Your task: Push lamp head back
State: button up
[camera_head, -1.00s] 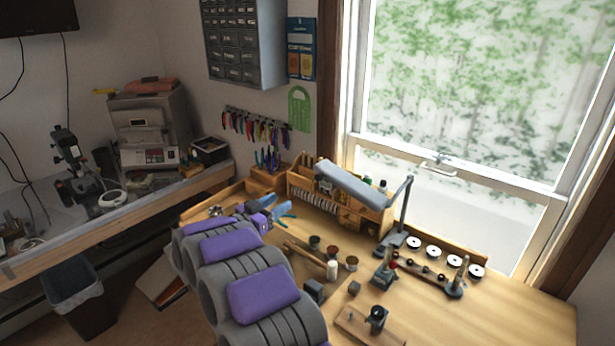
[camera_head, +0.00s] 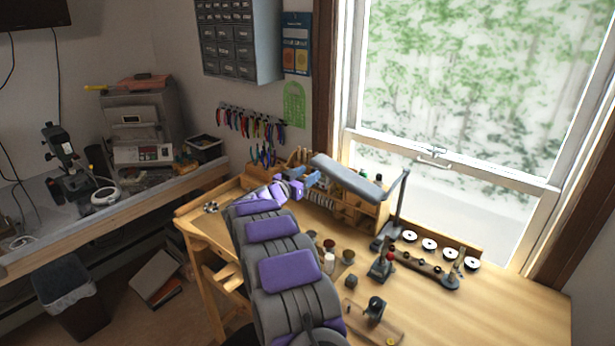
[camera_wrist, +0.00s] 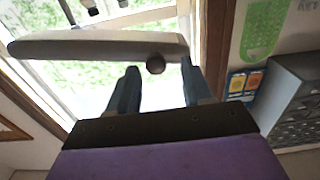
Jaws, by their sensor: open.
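The desk lamp has a long grey head (camera_head: 347,176) reaching left from a thin upright arm on a dark base (camera_head: 384,241), at the back of the wooden workbench. My gripper (camera_head: 311,176) is open at the left end of the lamp head, close to it. In the wrist view, the lamp head (camera_wrist: 70,48) crosses the upper left, with a dark round knob (camera_wrist: 155,64) on its lower edge. The knob appears between the fingers of my gripper (camera_wrist: 158,88). Contact with the head cannot be told.
A wooden organizer (camera_head: 350,212) stands below the lamp head. Small jars (camera_head: 329,246), a red-topped tool (camera_head: 381,266) and a rack of white discs (camera_head: 430,243) are on the workbench (camera_head: 500,300). The window (camera_head: 470,90) is behind. The front right bench is clear.

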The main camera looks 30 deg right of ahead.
jog(key=shift+d, duration=0.85)
jog(key=shift+c, duration=0.6)
jog(key=shift+f, duration=0.1)
jog(key=shift+c, duration=0.7)
jog(key=shift+a, duration=0.3)
jog(key=c, duration=0.5)
grip_shut()
jog(key=shift+w, duration=0.1)
